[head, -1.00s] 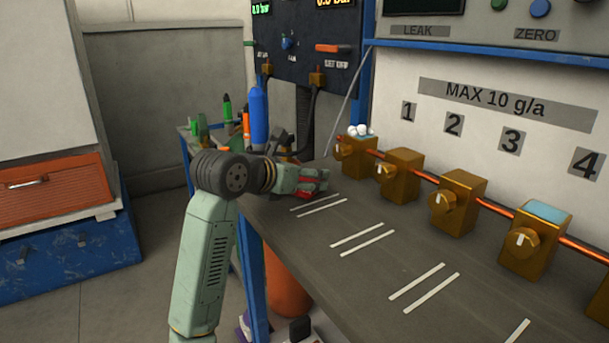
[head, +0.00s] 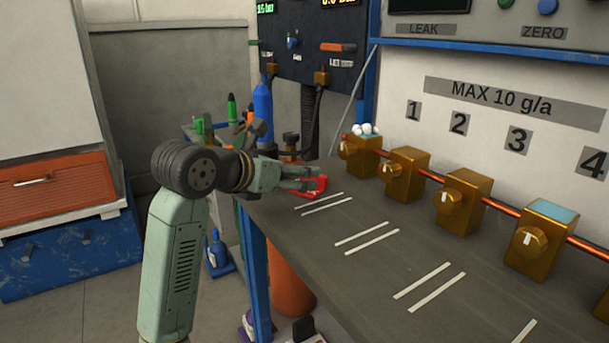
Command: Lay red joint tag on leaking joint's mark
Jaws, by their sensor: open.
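The red joint tag (head: 316,187) is at the far left end of the bench, just beyond the first pair of white mark strips (head: 323,204) and not between them. My gripper (head: 314,179) is open, with its fingertips right at the tag and partly hiding it. I cannot tell whether the fingers touch it. White foam (head: 363,130) sits on top of the brass joint under number 1 (head: 366,157). The joint under number 4 (head: 540,236) has a pale blue top without foam.
More brass joints (head: 404,174) stand along the copper pipe (head: 427,173) at the back of the grey bench (head: 400,235). Blue and green bottles (head: 262,112) stand behind my gripper. The bench front is clear apart from white strips.

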